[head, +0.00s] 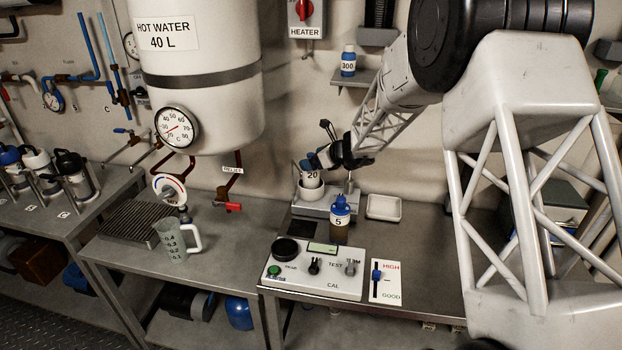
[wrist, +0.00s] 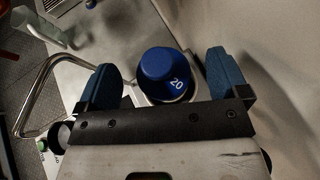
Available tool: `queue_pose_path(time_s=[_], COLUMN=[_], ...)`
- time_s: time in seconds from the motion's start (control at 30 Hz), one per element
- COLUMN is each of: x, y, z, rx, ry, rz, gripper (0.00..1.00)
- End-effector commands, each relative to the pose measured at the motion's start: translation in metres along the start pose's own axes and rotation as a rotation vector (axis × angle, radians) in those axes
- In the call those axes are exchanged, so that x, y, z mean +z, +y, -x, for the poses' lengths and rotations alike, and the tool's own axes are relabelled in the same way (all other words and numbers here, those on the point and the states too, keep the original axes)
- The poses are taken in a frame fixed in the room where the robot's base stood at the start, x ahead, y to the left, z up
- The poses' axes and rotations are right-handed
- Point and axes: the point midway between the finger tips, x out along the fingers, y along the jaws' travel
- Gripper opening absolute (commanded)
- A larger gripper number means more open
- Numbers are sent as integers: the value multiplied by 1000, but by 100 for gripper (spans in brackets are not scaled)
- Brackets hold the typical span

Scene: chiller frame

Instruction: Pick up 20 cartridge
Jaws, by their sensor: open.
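The 20 cartridge (head: 312,178) stands in a white cup-like holder on the bench in the head view, its label facing forward. In the wrist view its blue cap (wrist: 164,68) with the number 20 sits between my two fingers. My gripper (head: 318,158) is at the cartridge's top in the head view. In the wrist view my gripper (wrist: 172,85) is open, with one blue finger pad on each side of the cap and gaps visible. The lower body of the cartridge is mostly hidden from the wrist view.
The 5 bottle (head: 340,222) stands in front of the holder (head: 309,193). The calibration box (head: 315,270) is at the bench front. A white tray (head: 384,207) lies to the right. The 300 bottle (head: 348,62) is on a wall shelf. A measuring jug (head: 175,243) stands left.

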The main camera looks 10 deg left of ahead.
Motion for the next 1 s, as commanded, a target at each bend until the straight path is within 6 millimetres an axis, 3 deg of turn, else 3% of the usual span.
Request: queue_pose_path(time_s=[0.2,0.77,1.0], x=[1,1,1], y=[-1,0,0], z=[-14,-15,-15], rx=[-1,-1,-1], ry=[-1,-1,-1], rz=[0,0,0], gripper=[93,93,59])
